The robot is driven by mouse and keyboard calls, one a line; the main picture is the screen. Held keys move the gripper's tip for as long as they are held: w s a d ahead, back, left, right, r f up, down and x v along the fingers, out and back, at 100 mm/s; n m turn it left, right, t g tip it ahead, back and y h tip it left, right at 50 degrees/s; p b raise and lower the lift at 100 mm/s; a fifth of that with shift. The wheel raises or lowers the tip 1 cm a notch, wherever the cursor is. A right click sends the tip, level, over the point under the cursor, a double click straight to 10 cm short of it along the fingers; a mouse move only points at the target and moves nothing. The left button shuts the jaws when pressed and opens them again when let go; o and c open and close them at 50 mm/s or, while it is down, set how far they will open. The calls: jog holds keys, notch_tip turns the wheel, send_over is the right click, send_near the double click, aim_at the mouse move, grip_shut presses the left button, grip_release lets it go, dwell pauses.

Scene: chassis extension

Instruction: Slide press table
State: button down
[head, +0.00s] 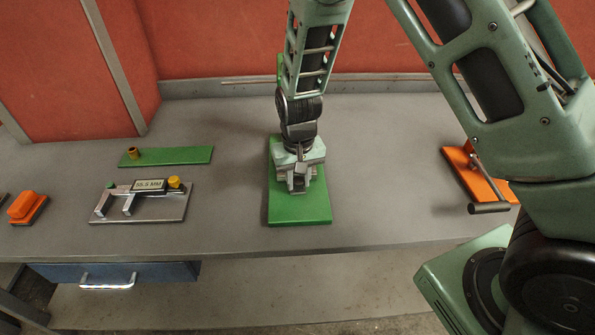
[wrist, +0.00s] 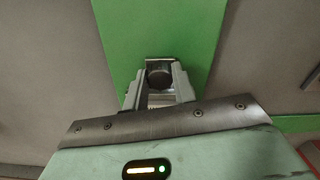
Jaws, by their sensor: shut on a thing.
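A long green plate (head: 300,213) lies on the grey worktable below my gripper. It also fills the middle of the wrist view (wrist: 200,28). A small grey metal piece with a round dark face (wrist: 160,74) is at the plate's middle. My gripper (head: 298,184) points down over the plate, with its fingers around this metal piece. In the wrist view, my gripper (wrist: 159,66) has one finger on each side of it. The fingers and wrist hide most of the piece in the head view, so I cannot tell how it joins the plate.
On the worktable (head: 365,150), left, are a second green plate (head: 180,156) with a brass knob, a gauge reading 35.5 MM (head: 150,186) and an orange block (head: 27,206). An orange plate with a metal lever (head: 486,185) is at right. A blue drawer (head: 165,271) hangs below.

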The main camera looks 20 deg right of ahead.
jog(key=s+a, duration=0.1)
jog(key=s, duration=0.2)
jog(key=s+a, duration=0.1)
jog(key=s, duration=0.2)
jog(key=s+a, duration=0.1)
jog(key=s, duration=0.2)
jog(key=c, duration=1.1)
grip_release()
jog(key=shift+c, duration=0.2)
jog(key=shift+w+r, duration=0.1)
jog(key=shift+r, duration=0.1)
notch_tip(320, 180, up, 17)
jog(key=shift+p, duration=0.3)
